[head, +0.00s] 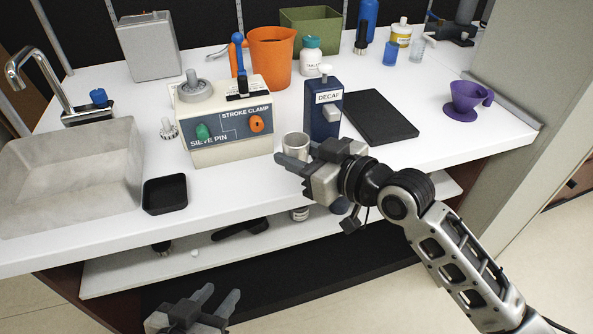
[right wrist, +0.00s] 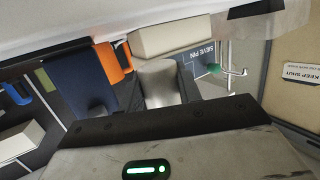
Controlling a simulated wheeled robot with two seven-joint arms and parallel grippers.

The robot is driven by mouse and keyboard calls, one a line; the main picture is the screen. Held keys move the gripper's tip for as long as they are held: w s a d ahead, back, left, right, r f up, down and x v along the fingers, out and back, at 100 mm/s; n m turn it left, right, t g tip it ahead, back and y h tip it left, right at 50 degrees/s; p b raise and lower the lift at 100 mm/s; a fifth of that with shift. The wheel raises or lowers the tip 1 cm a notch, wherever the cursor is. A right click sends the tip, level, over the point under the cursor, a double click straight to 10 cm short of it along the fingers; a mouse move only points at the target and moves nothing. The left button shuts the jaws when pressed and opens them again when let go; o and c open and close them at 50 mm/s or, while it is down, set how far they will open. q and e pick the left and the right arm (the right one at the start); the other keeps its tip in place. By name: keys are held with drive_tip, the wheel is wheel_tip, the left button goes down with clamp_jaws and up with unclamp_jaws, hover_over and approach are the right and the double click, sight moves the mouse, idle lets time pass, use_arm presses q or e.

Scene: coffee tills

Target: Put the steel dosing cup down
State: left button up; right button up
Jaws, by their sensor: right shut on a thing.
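The steel dosing cup (head: 296,146) is a small metal cylinder near the counter's front edge, between the cream machine and the blue DECAF grinder. My right gripper (head: 292,158) is shut on it. Its lower part is hidden behind the fingers, so I cannot tell if it touches the counter. In the right wrist view the cup (right wrist: 160,82) sits between the fingers. My left gripper (head: 222,292) is open and empty, low in front of the shelves.
The cream machine (head: 232,158) has SIEVE PIN and STROKE CLAMP knobs. The blue DECAF grinder (head: 323,120) and a black mat (head: 380,117) stand right of the cup. A black tray (head: 165,194) and sink (head: 70,175) are left. Counter (head: 235,188) before the machine is clear.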

sight(297, 178)
drive_tip(key=shift+w+a+f, duration=0.1)
drive_tip(key=shift+w+f, duration=0.1)
drive_tip(key=shift+f, duration=0.05)
wheel_tip(297, 178, down, 3)
drive_tip(key=shift+w+f+b, duration=0.1)
drive_tip(key=shift+b, duration=0.35)
drive_tip(key=shift+f, duration=0.15)
drive_tip(key=o, duration=0.6)
drive_tip(key=shift+f, duration=0.15)
drive_tip(key=shift+c, duration=0.2)
drive_tip(key=o, duration=0.4)
